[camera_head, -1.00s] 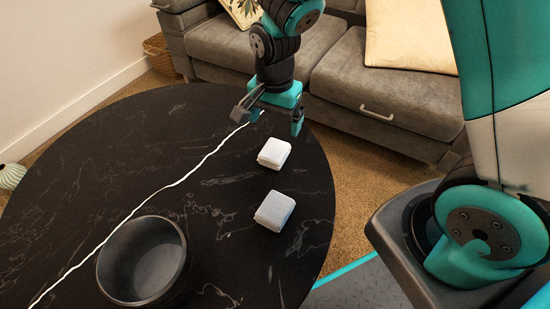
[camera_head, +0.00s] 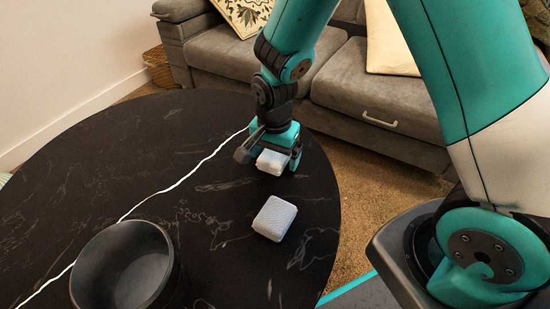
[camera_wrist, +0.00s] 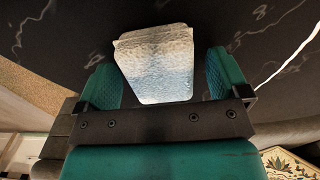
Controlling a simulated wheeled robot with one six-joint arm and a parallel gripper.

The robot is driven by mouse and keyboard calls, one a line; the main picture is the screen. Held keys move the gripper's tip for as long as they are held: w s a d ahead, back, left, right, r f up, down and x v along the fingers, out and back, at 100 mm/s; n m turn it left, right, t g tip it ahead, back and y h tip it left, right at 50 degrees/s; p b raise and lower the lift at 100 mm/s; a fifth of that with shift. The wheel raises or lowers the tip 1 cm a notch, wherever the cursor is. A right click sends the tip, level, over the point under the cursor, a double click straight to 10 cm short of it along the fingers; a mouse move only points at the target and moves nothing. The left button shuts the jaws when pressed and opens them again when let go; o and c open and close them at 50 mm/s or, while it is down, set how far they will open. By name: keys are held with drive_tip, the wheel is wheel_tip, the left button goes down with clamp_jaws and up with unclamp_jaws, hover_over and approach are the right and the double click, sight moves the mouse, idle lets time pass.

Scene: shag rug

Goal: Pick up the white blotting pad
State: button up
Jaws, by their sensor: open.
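A small white block-like pad (camera_head: 272,162) lies on the dark round table, at its far right part in the head view. My gripper (camera_head: 269,154) is open and low over this pad, with one finger on either side. In the wrist view, the white pad (camera_wrist: 156,62) shows between the two teal fingers of my gripper (camera_wrist: 164,84). A second, similar pale grey-white pad (camera_head: 274,218) lies nearer on the table, apart from my gripper.
A dark round bowl (camera_head: 122,268) stands at the near left of the black marble table (camera_head: 75,165). A thin white line runs across the tabletop. A grey sofa (camera_head: 345,90) stands behind the table. The table's left part is clear.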

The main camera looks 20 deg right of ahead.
sight(274, 153)
drive_tip(key=c, duration=1)
drive_tip(key=shift+r, duration=0.2)
wheel_tip(274, 153, up, 20)
drive_tip(key=p, duration=0.8)
drive_tip(key=shift+o, duration=0.3)
drive_tip(key=shift+f, duration=0.15)
